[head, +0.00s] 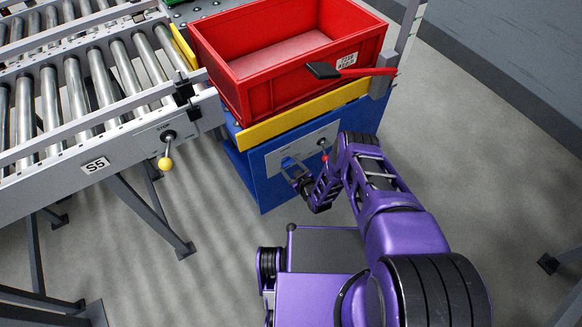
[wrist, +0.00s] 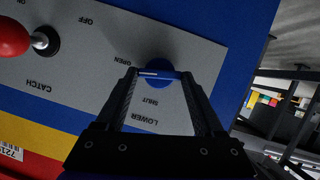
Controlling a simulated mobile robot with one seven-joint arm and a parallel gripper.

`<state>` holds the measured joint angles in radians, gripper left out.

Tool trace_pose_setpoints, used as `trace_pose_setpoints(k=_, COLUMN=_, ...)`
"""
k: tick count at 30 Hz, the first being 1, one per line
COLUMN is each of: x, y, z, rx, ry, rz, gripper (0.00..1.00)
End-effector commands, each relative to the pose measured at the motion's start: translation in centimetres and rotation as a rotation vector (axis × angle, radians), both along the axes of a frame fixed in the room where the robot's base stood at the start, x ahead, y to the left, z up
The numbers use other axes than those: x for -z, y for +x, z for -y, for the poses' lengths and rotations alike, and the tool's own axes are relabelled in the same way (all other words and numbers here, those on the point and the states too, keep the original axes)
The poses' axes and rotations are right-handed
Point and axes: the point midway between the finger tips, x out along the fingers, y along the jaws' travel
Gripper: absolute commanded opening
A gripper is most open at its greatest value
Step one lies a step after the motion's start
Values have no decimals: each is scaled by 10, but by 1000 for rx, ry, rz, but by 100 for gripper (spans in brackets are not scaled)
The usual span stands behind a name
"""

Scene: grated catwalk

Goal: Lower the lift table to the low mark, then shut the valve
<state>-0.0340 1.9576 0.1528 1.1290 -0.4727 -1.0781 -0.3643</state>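The lift table (head: 300,120) has a blue body and a yellow front edge; a red crate (head: 262,95) stands on it. I cannot make out a low mark. Its grey front panel (wrist: 85,45) carries the LOWER valve (wrist: 160,84), a blue round knob with a crossbar, between the labels OPEN and SHUT. The crossbar's white line lies on the OPEN side. My gripper (head: 290,164) is at this panel. In the wrist view, its two fingertips (wrist: 159,74) are at the crossbar's two ends and appear closed on it. In the head view my gripper largely hides the valve.
A red-knobbed CATCH lever (wrist: 12,38) sits beside the valve, between ON and OFF. A roller conveyor (head: 75,95) with a yellow-knobbed STOP lever (head: 166,162) stands left.

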Motion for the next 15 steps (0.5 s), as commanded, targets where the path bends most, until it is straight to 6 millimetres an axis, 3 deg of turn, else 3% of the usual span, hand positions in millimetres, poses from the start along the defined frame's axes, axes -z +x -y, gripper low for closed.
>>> trace_pose_setpoints(k=1, x=0, y=0, z=0, rx=0, ry=0, rz=0, gripper=55)
trace_pose_setpoints(k=8, x=0, y=0, z=0, rx=0, ry=0, rz=0, gripper=14)
trace_pose_setpoints(k=15, x=0, y=0, z=-1, rx=1, ry=-21, rz=13, gripper=14)
